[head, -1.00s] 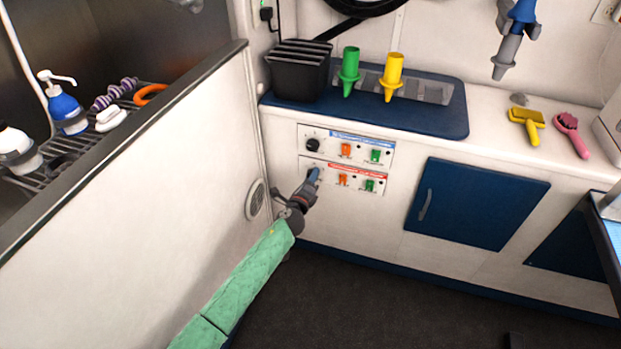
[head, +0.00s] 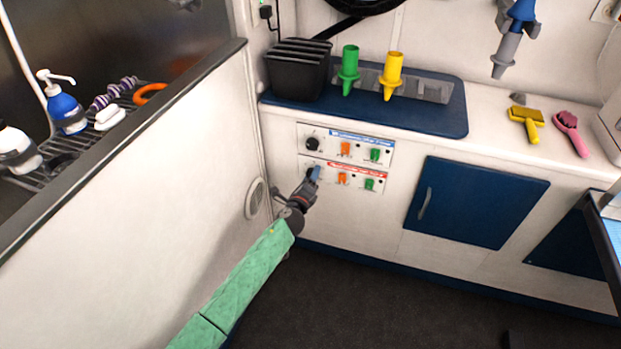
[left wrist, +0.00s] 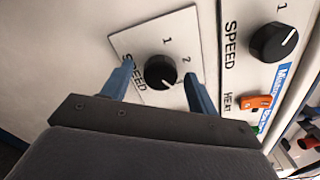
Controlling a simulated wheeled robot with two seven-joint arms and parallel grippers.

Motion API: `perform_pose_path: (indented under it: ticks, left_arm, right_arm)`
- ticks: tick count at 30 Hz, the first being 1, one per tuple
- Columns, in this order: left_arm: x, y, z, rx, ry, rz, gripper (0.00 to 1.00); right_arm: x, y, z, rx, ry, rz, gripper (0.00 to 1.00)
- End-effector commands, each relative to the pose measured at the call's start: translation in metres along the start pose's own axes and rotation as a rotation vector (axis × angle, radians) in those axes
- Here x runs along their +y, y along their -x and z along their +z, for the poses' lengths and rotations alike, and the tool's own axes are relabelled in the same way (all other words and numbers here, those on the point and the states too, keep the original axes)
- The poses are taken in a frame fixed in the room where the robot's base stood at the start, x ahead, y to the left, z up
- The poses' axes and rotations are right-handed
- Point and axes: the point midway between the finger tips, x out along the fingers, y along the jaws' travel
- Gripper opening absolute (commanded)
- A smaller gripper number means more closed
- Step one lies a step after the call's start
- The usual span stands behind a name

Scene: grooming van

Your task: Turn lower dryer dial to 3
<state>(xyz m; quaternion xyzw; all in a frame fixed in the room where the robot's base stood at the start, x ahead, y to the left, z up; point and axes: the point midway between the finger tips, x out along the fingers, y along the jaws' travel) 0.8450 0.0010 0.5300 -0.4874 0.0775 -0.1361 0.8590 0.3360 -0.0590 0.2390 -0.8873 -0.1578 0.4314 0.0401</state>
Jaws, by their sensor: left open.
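The lower dryer dial (left wrist: 160,72) is a round black knob on a white plate marked SPEED, 1 and 2 in the left wrist view. It has a pale pointer line, but I cannot surely read its setting. My left gripper (left wrist: 159,70) is open, with one blue finger on each side of this dial; I cannot tell whether they touch it. In the head view my left gripper (head: 314,172) is at the lower dryer panel (head: 355,178) and hides the dial. My right gripper is not in view.
The upper dryer dial (head: 312,144) sits just above, with orange and green switches beside both dials. A white partition (head: 150,190) stands close on the left. A blue cabinet door (head: 475,205) is to the right. The dark floor (head: 370,300) in front looks clear.

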Motion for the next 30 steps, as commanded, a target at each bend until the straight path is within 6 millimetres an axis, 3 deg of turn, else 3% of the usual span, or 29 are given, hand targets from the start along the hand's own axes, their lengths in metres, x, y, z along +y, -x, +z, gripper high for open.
perform_pose_path:
  ticks: [18, 30]
  left_arm:
    - [0.001, 0.071, -0.001, 0.001, 0.001, 0.001, 0.59]
    - [0.000, 0.076, -0.001, 0.001, 0.000, 0.000, 0.59]
  right_arm:
    - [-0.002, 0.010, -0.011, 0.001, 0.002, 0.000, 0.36]
    - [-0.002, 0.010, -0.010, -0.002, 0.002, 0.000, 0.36]
